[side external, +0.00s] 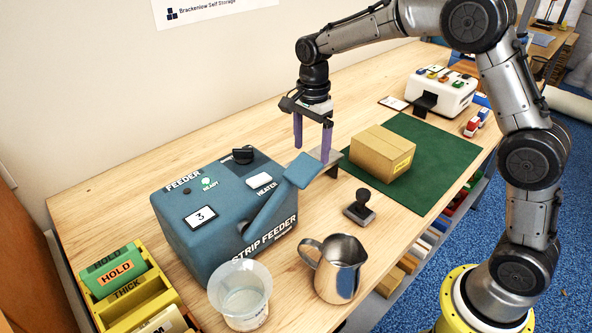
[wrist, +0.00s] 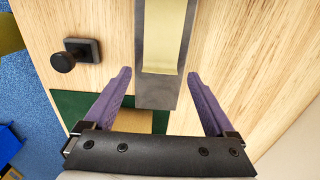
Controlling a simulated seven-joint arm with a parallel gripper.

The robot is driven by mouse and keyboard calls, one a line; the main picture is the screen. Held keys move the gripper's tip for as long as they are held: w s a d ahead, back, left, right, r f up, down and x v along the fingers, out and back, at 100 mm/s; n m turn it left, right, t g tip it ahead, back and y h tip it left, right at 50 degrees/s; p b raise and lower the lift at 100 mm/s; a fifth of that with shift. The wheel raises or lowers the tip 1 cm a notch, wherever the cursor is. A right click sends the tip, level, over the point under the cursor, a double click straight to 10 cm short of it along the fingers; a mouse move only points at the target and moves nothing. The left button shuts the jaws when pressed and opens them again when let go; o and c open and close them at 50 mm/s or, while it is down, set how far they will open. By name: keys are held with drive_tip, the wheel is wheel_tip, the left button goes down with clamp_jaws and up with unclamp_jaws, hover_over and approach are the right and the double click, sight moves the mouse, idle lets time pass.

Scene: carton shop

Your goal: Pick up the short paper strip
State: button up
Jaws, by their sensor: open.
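A pale yellow paper strip (wrist: 165,35) lies on a grey metal plate (wrist: 155,93) in the wrist view, its near end short of the plate's end. The plate sticks out from the blue strip feeder (side external: 220,215), which shows a READY lamp and a 3. I cannot make out the strip in the side view. In the wrist view my gripper (wrist: 159,73) is open and empty, with purple fingers apart on either side of the plate, near the strip's end.
A brown carton (side external: 382,152) sits on a green mat (side external: 430,143) to the right. A dark stamp (side external: 358,208), a metal jug (side external: 337,268) and a clear cup (side external: 240,295) stand in front. A yellow card holder (side external: 125,290) is at left.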

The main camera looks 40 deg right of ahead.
drive_tip(key=shift+f, duration=0.9)
drive_tip(key=shift+c, duration=0.2)
drive_tip(key=c, duration=1)
drive_tip(key=shift+r, duration=0.15)
drive_tip(key=shift+c, duration=0.2)
